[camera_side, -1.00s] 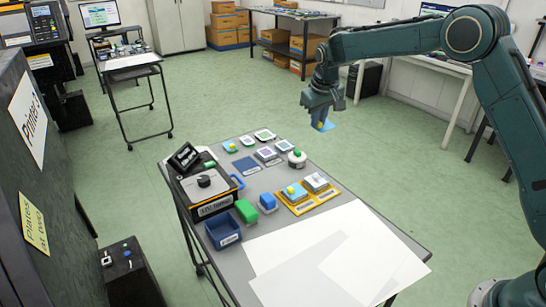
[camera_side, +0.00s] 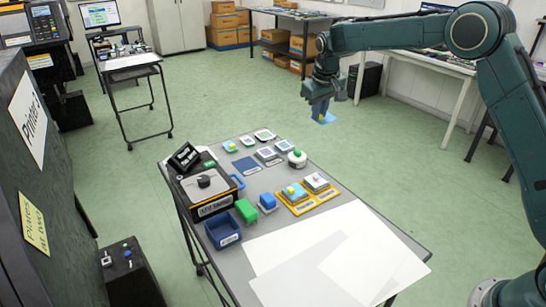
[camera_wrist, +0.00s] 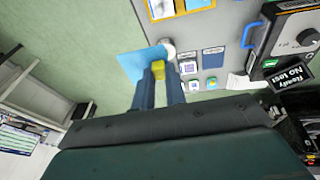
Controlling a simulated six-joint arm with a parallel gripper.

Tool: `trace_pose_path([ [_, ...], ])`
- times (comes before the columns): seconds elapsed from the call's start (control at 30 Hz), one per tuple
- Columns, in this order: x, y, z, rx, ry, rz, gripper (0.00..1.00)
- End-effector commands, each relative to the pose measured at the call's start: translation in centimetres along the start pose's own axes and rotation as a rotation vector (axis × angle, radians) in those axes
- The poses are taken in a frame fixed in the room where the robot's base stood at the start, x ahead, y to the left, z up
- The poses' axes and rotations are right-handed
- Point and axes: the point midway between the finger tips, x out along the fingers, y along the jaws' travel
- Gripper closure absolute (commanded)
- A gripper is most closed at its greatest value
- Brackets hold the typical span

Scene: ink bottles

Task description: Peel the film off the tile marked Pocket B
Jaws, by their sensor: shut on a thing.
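My gripper (camera_side: 321,114) is in the air beyond the far right of the grey table (camera_side: 222,161), shut on a thin blue film. The film (camera_side: 328,118) hangs clear of everything. In the wrist view the film (camera_wrist: 137,63) spreads left of my fingertips (camera_wrist: 160,72), with its yellow tab (camera_wrist: 158,67) between them. Two tiles sit on a yellow tray (camera_side: 308,206). The left tile (camera_side: 299,197) has a blue top and a yellow tab; the right tile (camera_side: 317,184) looks bare and grey-white. Their labels are too small to read.
White sheets (camera_side: 340,250) cover the front.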

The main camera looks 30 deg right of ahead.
Motion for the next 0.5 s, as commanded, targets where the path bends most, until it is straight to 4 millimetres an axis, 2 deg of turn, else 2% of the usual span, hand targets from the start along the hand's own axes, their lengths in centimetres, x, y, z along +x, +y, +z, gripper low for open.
trace_pose_path([
  [0.5,-2.1,0.3,-0.6,-0.001,0.001,0.0,0.96],
])
